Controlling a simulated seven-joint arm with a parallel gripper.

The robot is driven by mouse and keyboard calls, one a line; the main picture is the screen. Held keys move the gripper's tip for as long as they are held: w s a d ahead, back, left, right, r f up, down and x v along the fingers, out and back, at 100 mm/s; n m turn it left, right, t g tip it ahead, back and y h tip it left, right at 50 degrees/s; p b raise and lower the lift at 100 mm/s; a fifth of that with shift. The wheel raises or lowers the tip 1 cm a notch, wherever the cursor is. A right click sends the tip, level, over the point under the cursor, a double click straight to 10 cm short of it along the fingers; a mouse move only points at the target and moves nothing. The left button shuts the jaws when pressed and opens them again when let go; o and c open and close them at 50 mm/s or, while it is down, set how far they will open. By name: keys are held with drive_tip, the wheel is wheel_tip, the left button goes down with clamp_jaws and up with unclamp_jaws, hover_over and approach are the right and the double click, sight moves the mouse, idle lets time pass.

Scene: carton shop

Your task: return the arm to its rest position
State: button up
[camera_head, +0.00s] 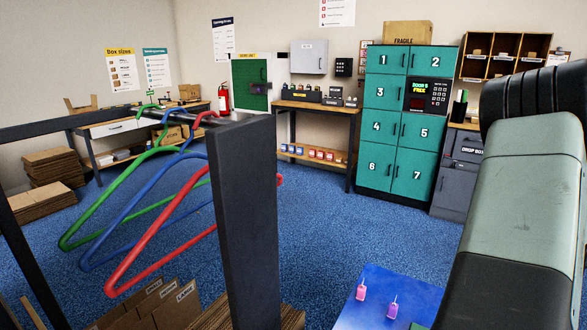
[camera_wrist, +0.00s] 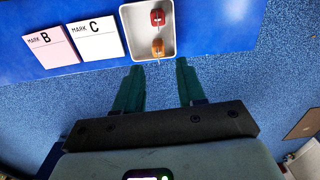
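My gripper (camera_wrist: 158,88) shows in the wrist view with its two dark green fingers apart and nothing between them. The fingertips are just short of the edge of a blue surface (camera_wrist: 210,25), over the blue carpet. In the head view my arm (camera_head: 520,190) fills the right side, and the gripper itself is out of that picture.
A white tray (camera_wrist: 125,20) with a red and an orange item stands on the blue surface beside cards marked B (camera_wrist: 45,45) and C (camera_wrist: 95,40). In the head view, a dark rack post (camera_head: 248,220) with coloured hangers stands left. Teal lockers (camera_head: 385,165) stand behind.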

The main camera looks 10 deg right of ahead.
drive_tip(key=w+a+r+n+t, duration=0.2)
drive_tip(key=w+a+r+n, duration=0.45)
drive_tip(key=a+r, duration=0.55)
drive_tip(key=w+a+r+n+t, duration=0.1)
drive_tip(key=w+a+r+n, duration=0.7)
drive_tip(key=a, duration=0.5)
drive_tip(key=s+a+r+n+t, duration=0.1)
drive_tip(key=s+a+r+n, duration=0.25)
drive_tip(key=a, duration=0.25)
drive_tip(key=s+a+r+n, duration=0.2)
drive_tip(key=a+r, duration=0.2)
drive_tip(key=a, duration=0.3)
drive_tip(key=s+a+r+n+t, duration=0.1)
drive_tip(key=s+a+r+n, duration=0.1)
drive_tip(key=s+a+n, duration=0.5)
drive_tip(key=s+a, duration=0.1)
drive_tip(key=s, duration=0.1)
drive_tip(key=shift+s, duration=0.35)
drive_tip(key=shift+d, duration=0.1)
